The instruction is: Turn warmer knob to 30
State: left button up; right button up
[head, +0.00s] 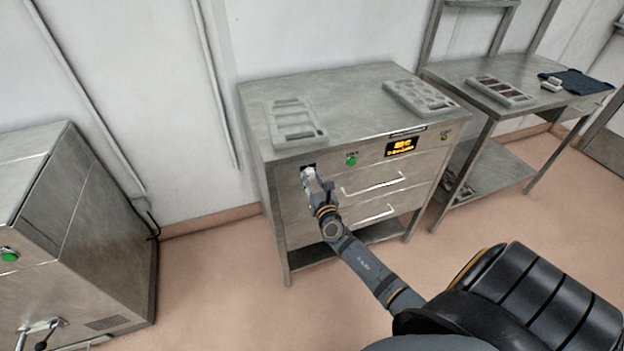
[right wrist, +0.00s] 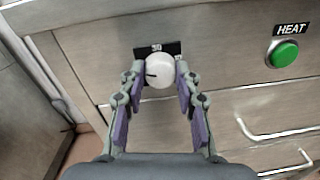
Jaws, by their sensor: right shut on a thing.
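The warmer (head: 290,190) is a steel cabinet with two drawers, and its front panel carries the knob. In the right wrist view the knob (right wrist: 159,72) is round and white, with a dark pointer mark at its left side. A black plate (right wrist: 172,48) behind it shows "30" above the knob; the rest of its marks are mostly hidden. My right gripper (head: 308,174) is at the panel's upper left, its two fingers shut on the knob from both sides. A lit yellow display (head: 401,146) sits at the panel's right; its digits are too small to read surely. My left gripper is not in view.
A green button (right wrist: 285,53) labelled HEAT is right of the knob. Two drawer handles (head: 376,186) stick out below. Moulds (head: 294,122) lie on the warmer's top. A steel table (head: 470,70) stands right, another cabinet (head: 40,190) left. The floor in front is clear.

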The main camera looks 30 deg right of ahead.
jog(key=shift+m, duration=0.3)
jog(key=m+b, duration=0.1)
jog(key=m, duration=0.1)
jog(key=shift+f+m+b, duration=0.1)
jog(key=shift+m+b, duration=0.3)
jog(key=m+b, duration=0.1)
jog(key=m, duration=0.2)
jog(key=shift+m, duration=0.4)
jog(key=m+b, duration=0.3)
jog(key=m, duration=0.3)
jog(key=shift+g, duration=0.3)
jog(key=shift+y, duration=0.4)
jog(key=o, duration=1.1)
jog(key=shift+d, duration=0.1)
jog(key=shift+o, duration=0.2)
